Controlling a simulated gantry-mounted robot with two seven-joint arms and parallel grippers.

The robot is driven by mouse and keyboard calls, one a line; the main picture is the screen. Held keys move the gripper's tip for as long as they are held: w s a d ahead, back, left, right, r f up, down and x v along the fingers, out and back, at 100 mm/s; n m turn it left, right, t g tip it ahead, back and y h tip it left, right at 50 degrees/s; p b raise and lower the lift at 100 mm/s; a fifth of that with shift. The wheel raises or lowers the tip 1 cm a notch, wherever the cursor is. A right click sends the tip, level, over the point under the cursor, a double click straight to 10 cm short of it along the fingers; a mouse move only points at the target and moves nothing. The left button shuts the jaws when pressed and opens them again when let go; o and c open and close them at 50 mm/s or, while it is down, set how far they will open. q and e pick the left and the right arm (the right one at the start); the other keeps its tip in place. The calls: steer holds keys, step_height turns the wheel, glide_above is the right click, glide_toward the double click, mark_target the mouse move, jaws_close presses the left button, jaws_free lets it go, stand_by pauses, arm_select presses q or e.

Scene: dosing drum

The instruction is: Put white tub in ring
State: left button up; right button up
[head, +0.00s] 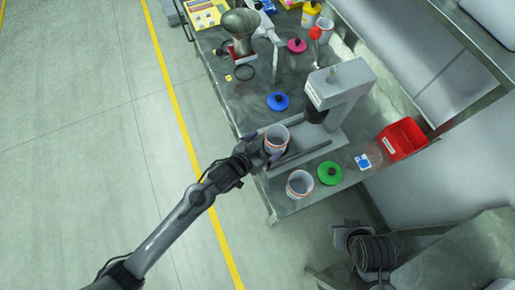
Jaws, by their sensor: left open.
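A white tub (276,143) with an orange-red rim stands at the left end of the grey dosing machine's base. My left gripper (272,153) is at this tub, its open fingers close to the tub's sides; I cannot tell whether they touch it. A second white tub (299,188) with a similar rim stands at the bench's near corner. A thin dark ring (244,73) lies on the bench further back; I cannot tell whether it is the task's ring.
The dosing machine (346,91) rises beside the tub. A green lid (329,173), a blue lid (278,101) and a red bin (402,138) are around it. A pink lid (297,46) lies further back. The bench (235,105) has bare metal left of the blue lid.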

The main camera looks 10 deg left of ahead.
arm_select(q)
steer(key=s+a+r+n+g+y, duration=0.1)
steer(key=s+a+n+g+y, duration=0.3)
steer(key=s+a, duration=1.4)
steer(key=s+g+y, duration=0.2)
steer(key=s, duration=0.1)
steer(key=shift+s+g, duration=0.2)
steer(key=shift+g, duration=0.2)
steer(key=shift+r, duration=0.15)
step_height(320, 180, up, 21)
steer(key=p, duration=2.1)
steer(key=shift+f, duration=0.2)
